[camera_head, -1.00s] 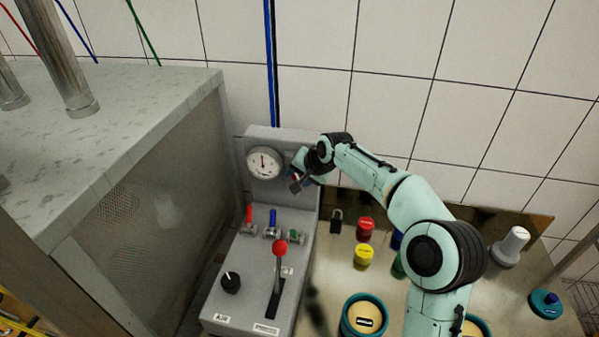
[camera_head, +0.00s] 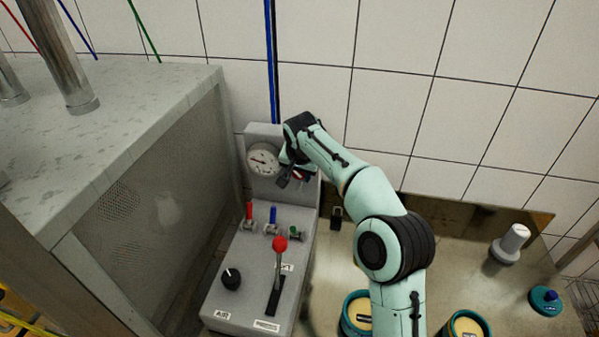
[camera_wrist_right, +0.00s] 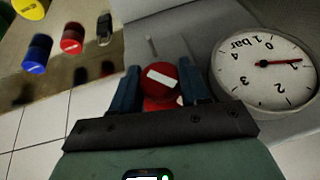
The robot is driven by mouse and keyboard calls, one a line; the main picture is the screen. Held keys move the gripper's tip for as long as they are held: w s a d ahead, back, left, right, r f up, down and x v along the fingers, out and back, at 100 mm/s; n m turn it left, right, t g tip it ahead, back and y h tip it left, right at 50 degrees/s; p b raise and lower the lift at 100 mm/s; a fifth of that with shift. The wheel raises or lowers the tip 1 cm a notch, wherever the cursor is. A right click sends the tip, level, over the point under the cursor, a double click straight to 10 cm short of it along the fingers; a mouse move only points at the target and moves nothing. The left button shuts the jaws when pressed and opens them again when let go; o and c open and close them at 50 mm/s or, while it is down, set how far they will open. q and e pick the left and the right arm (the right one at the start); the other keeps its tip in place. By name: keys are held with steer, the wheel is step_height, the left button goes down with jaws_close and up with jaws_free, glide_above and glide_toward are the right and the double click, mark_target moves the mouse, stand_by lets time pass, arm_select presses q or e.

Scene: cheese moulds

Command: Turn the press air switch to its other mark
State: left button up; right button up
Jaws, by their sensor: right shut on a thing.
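The grey control panel (camera_head: 238,262) stands beside the press. On its top near the front left is a black round knob (camera_head: 231,279) with a white pointer, behind a label reading AIR (camera_head: 222,314). My right gripper (camera_head: 292,178) is at the panel's upright back part, right of the gauge, away from the black knob. In the right wrist view its fingers (camera_wrist_right: 165,90) are shut on a red round knob (camera_wrist_right: 160,78) with a white bar. In the head view this red knob is mostly hidden by the gripper. My left gripper is not in view.
The pressure gauge (camera_head: 263,159) is close left of my right gripper. A red-balled lever (camera_head: 280,244) and several small coloured-handled valves (camera_head: 271,222) stand between gripper and black knob. Round moulds (camera_head: 467,328) and a padlock (camera_head: 336,218) are on the right counter.

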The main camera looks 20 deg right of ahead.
steer(key=shift+s+a+f, duration=0.15)
steer(key=shift+f, duration=0.2)
steer(key=o, duration=1)
steer(key=shift+r, duration=0.2)
steer(key=shift+r, duration=0.25)
steer(key=v, duration=1.3)
steer(key=shift+s+f, duration=0.1)
steer(key=shift+f, duration=0.05)
